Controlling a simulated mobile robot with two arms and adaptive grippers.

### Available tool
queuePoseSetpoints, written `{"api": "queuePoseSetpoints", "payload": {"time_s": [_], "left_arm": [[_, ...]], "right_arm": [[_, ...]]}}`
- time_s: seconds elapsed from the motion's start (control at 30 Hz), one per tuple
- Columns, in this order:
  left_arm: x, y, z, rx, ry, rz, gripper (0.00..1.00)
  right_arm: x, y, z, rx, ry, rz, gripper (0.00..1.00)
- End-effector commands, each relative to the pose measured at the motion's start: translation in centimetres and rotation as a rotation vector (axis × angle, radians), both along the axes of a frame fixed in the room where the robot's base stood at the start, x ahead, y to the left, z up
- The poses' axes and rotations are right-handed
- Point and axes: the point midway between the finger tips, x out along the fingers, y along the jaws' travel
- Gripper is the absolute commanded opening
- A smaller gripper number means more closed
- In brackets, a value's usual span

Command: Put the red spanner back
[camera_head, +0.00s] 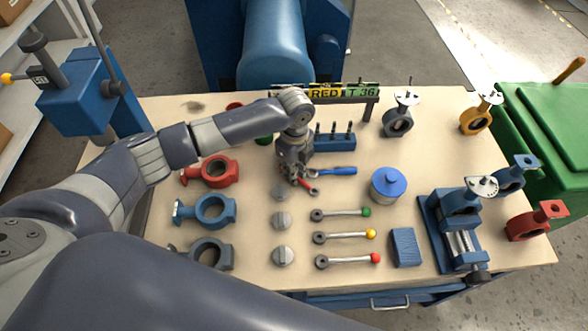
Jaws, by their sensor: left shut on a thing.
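My left gripper (293,174) reaches in from the left and points down over the middle of the table. It is shut on the red spanner (309,186), whose end shows at the jaws' lower right. The rest of the spanner is hidden by the gripper, and I cannot tell whether it touches the table. A blue spanner (340,171) lies just to the right. Behind it is a blue block with upright pegs (336,142), partly hidden by my arm. My right gripper is not in view.
On the worktable (430,150), valve bodies stand at left, including a red one (215,171). Several discs and ball-ended levers (345,236) lie in front.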

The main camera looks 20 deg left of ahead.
Motion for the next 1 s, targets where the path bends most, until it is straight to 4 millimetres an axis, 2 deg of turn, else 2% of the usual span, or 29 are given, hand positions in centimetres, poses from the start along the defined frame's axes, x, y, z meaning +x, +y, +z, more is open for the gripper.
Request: {"api": "queuePoseSetpoints", "payload": {"time_s": [0.03, 0.07, 0.1, 0.17, 0.57, 0.67, 1.0], "left_arm": [[0.0, 0.0, -0.2, 0.000, 0.000, 0.000, 0.00], [0.0, 0.0, -0.2, 0.000, 0.000, 0.000, 0.19], [0.0, 0.0, -0.1, 0.000, -0.001, 0.000, 0.28], [0.0, 0.0, -0.1, 0.000, 0.000, 0.000, 0.40], [0.0, 0.0, 0.3, -0.001, -0.002, -0.001, 0.40], [0.1, -0.1, 1.5, -0.001, -0.003, -0.001, 0.40], [0.1, -0.1, 8.6, -0.001, -0.004, -0.001, 0.40]], "right_arm": [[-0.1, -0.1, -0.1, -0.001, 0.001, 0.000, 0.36], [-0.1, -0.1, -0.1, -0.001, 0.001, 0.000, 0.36], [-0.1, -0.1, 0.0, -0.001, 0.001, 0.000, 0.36], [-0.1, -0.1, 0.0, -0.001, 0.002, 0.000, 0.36], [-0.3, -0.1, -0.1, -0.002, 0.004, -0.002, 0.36], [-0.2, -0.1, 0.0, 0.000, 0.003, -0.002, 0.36], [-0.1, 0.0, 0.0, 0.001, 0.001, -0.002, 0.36]]}}
